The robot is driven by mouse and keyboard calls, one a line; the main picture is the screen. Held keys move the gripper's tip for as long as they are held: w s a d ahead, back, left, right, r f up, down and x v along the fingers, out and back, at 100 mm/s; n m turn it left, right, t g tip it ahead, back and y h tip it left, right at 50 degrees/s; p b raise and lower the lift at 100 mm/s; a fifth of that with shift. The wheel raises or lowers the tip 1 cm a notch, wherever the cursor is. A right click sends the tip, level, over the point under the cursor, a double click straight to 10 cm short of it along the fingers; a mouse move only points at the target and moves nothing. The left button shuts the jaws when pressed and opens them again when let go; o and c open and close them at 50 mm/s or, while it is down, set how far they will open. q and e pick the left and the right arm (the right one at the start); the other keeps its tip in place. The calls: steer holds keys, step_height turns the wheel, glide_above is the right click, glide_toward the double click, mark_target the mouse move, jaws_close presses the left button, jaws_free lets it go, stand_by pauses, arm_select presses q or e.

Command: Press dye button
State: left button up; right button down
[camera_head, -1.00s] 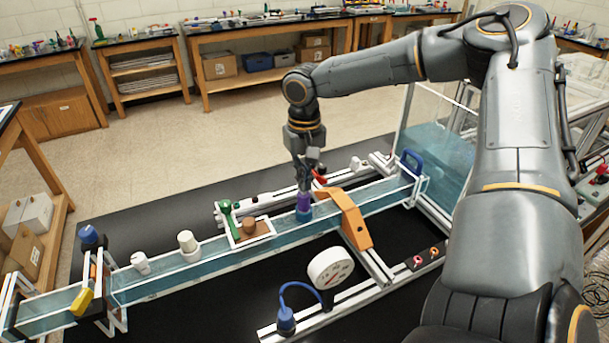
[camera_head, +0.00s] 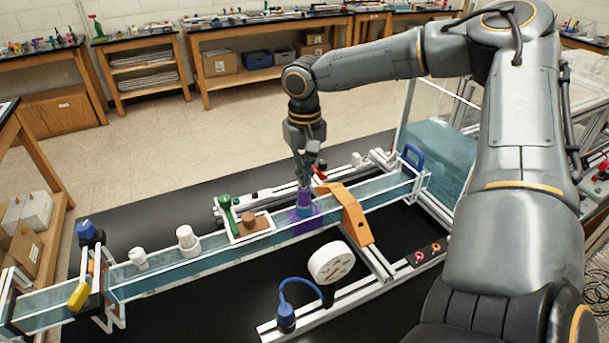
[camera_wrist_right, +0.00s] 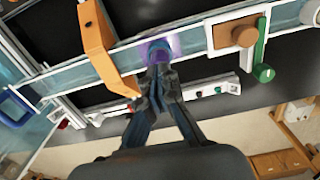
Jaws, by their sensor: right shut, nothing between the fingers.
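The dye button seems to be the purple piece (camera_head: 304,199) on top of the water channel (camera_head: 345,203), left of the orange bracket. My right gripper (camera_head: 305,183) points down with its fingertips at the top of this piece. In the right wrist view the closed fingers (camera_wrist_right: 160,80) reach the purple piece (camera_wrist_right: 158,52), partly hiding it. Whether they touch is hard to tell. The fingers hold nothing. A purple tint shows in the channel water around the piece. My left gripper is not in view.
An orange bracket (camera_head: 350,216) spans the channel just right of the fingers. A brown knob (camera_head: 249,219) and green lever (camera_head: 227,213) stand to the left. A white gauge (camera_head: 331,263) stands in front. The black tabletop (camera_head: 180,300) is clear at front left.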

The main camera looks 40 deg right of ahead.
step_height(320, 180, up, 11)
steer(key=shift+f, duration=0.2)
steer(key=shift+s, duration=0.1)
stand_by(0.5)
